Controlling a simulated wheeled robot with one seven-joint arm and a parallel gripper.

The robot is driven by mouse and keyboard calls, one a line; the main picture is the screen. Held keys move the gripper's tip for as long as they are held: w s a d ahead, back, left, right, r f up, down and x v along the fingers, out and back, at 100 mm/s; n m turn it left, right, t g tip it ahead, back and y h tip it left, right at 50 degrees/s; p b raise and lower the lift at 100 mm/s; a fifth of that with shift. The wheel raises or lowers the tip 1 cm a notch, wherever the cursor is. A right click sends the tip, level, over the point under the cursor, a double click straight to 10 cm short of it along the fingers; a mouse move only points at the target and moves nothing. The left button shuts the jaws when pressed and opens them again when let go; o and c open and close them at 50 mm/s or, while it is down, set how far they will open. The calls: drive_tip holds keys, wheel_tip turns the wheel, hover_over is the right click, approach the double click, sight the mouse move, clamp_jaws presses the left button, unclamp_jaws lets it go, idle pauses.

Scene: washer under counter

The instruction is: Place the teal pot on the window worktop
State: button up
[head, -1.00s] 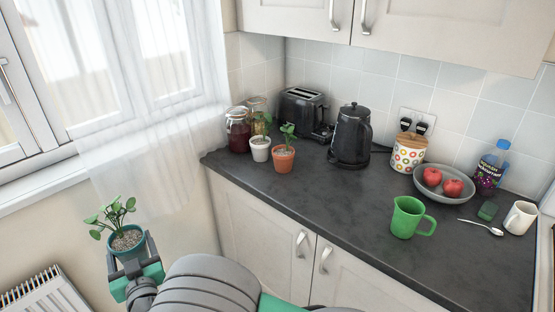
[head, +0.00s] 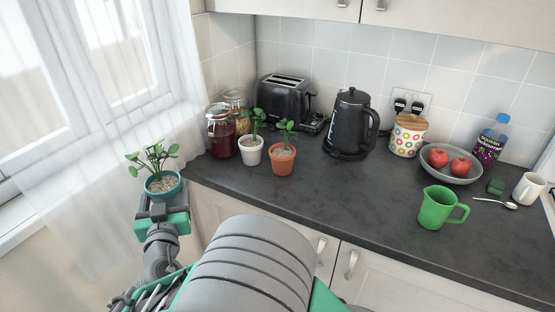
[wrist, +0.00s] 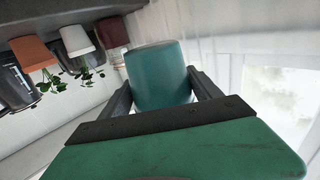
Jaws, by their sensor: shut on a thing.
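The teal pot (head: 163,187) holds a leafy green plant and pale gravel. My gripper (head: 160,205) is shut on it and holds it upright in the air, left of the worktop's left end and in front of the curtain. In the wrist view the teal pot (wrist: 158,78) sits between the two dark fingers of my gripper (wrist: 160,95). The dark worktop (head: 340,195) runs from near the window to the right. A white pot (head: 251,150) and a terracotta pot (head: 282,160), each with a plant, stand near its left end.
Jars (head: 221,132), a toaster (head: 285,100) and a kettle (head: 352,125) stand along the back. A green jug (head: 438,207) and a fruit bowl (head: 452,177) are further right. The worktop's front left stretch is bare. A sheer curtain (head: 95,190) hangs at left.

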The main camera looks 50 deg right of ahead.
drive_tip(key=s+d+r+m+g+h+b, duration=0.3)
drive_tip(key=s+d+m+g+h, duration=0.3)
drive_tip(key=s+d, duration=0.7)
drive_tip(key=s+d+r+m+g+h+b, duration=0.1)
drive_tip(key=s+d+m+g+b, duration=0.1)
drive_tip(key=s+d+g, duration=0.45)
drive_tip(key=s+d+m+g+b, duration=0.1)
drive_tip(key=s+d+m+g, duration=0.15)
drive_tip(key=s, duration=0.65)
drive_tip(key=w+d+f, duration=0.1)
drive_tip(key=d+f, duration=0.2)
drive_tip(key=d, duration=0.1)
drive_tip(key=w+d+f, duration=0.1)
drive_tip(key=d+f, duration=0.2)
drive_tip(key=d, duration=0.2)
drive_tip(key=w+d+f, duration=0.1)
drive_tip(key=d+f, duration=0.2)
drive_tip(key=d, duration=0.1)
drive_tip(key=shift+w+d+f+p, duration=0.1)
drive_tip(key=shift+w+d+p, duration=0.05)
drive_tip(key=shift+w+p, duration=0.15)
drive_tip(key=f, duration=0.3)
drive_tip(key=shift+d, duration=0.2)
drive_tip(key=shift+w+a+f, duration=0.1)
drive_tip(key=shift+a, duration=0.1)
drive_tip(key=shift+f, duration=0.1)
drive_tip(key=shift+f+b, duration=0.2)
drive_tip(key=shift+b, duration=0.15)
drive_tip(key=o, duration=1.8)
